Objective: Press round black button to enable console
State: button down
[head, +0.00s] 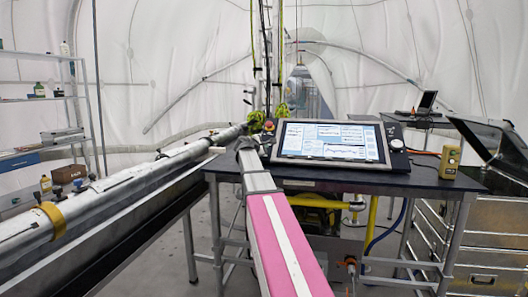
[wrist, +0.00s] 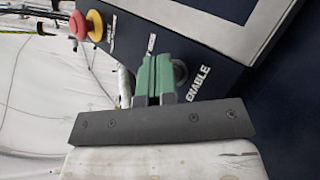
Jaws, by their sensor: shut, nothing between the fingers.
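The console (head: 330,141) is a dark panel with a lit screen on a black table. In the wrist view its dark face carries white "ENABLE" lettering (wrist: 198,83). A round black button (wrist: 181,72) shows beside that lettering, partly hidden behind my fingers. My gripper (wrist: 158,60) has green fingers, shut and empty, with the tips over the panel next to the button. I cannot tell whether they touch the panel or button. In the head view my gripper end is at the console's left edge, and the button is hidden.
A red mushroom button on a yellow base (wrist: 79,25) sits on the panel near my fingers; it also shows in the head view (head: 268,126). A yellow handheld box (head: 450,162) stands on the table (head: 400,179) at right. A large grey pipe (head: 110,192) runs along the left.

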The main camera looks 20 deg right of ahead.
dwell(0.4)
jog(key=shift+s+a+r, duration=0.25)
jog(key=shift+s+r, duration=0.1)
jog(key=shift+r, duration=0.25)
jog(key=shift+r, duration=0.15)
jog(key=shift+s+a+r, duration=0.25)
jog(key=shift+s+r, duration=0.15)
jog(key=shift+r, duration=0.25)
jog(key=shift+s+a+r, duration=0.3)
jog(key=shift+s+r, duration=0.1)
jog(key=shift+r, duration=0.2)
jog(key=shift+s+a+r, duration=0.25)
jog(key=shift+s+r, duration=0.15)
jog(key=shift+r, duration=0.25)
